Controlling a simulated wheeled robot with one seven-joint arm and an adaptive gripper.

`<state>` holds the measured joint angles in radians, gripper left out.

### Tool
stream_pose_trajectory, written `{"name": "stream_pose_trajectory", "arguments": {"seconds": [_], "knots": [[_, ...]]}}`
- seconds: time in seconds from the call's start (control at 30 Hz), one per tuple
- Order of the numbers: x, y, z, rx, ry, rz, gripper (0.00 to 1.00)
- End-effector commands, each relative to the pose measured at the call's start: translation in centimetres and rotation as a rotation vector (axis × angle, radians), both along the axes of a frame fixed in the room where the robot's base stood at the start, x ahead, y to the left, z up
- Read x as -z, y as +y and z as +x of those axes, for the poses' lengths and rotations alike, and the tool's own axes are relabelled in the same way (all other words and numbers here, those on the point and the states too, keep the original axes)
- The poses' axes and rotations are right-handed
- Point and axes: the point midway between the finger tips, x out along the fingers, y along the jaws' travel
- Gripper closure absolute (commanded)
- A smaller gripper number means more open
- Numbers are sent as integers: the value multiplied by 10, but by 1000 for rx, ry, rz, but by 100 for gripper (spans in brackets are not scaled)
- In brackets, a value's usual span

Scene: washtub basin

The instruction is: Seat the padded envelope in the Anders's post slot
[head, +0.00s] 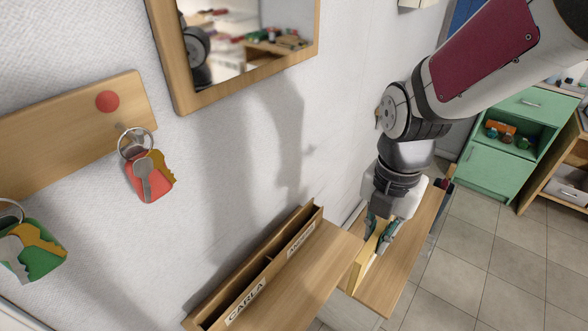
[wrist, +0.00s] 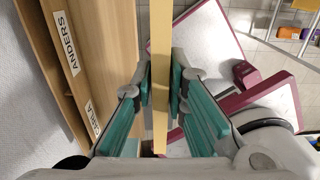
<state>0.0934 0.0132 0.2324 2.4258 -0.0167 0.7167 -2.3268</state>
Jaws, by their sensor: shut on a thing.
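The padded envelope (head: 358,272) is a thin yellow-tan piece, seen nearly edge-on. My gripper (head: 378,238) points down and is shut on it. In the wrist view the envelope (wrist: 161,40) runs as a narrow upright strip between the teal fingers (wrist: 161,88). A wooden post rack on the wall has a compartment labelled ANDERS (head: 312,216) at its right end and one labelled CARLA (head: 215,312) to its left. The envelope is outside the rack, to the right of the ANDERS compartment in the head view and apart from it. The envelope's lower end is partly hidden.
A wooden shelf top (head: 300,285) lies in front of the rack. Another wooden surface (head: 400,262) is below my gripper. Keys (head: 147,172) hang from a wall board at left, beside a framed mirror (head: 250,35). Green cabinets (head: 490,155) stand at far right; tiled floor is clear.

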Motion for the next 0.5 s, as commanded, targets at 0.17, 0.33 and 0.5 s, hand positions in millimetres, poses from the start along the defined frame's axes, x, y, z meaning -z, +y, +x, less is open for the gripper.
{"name": "stream_pose_trajectory", "arguments": {"seconds": [0.17,0.33,0.5], "knots": [[1,29,22,-8,1,1,100],[1,62,47,-7,2,1,100],[1,95,72,-7,1,1,100]]}}
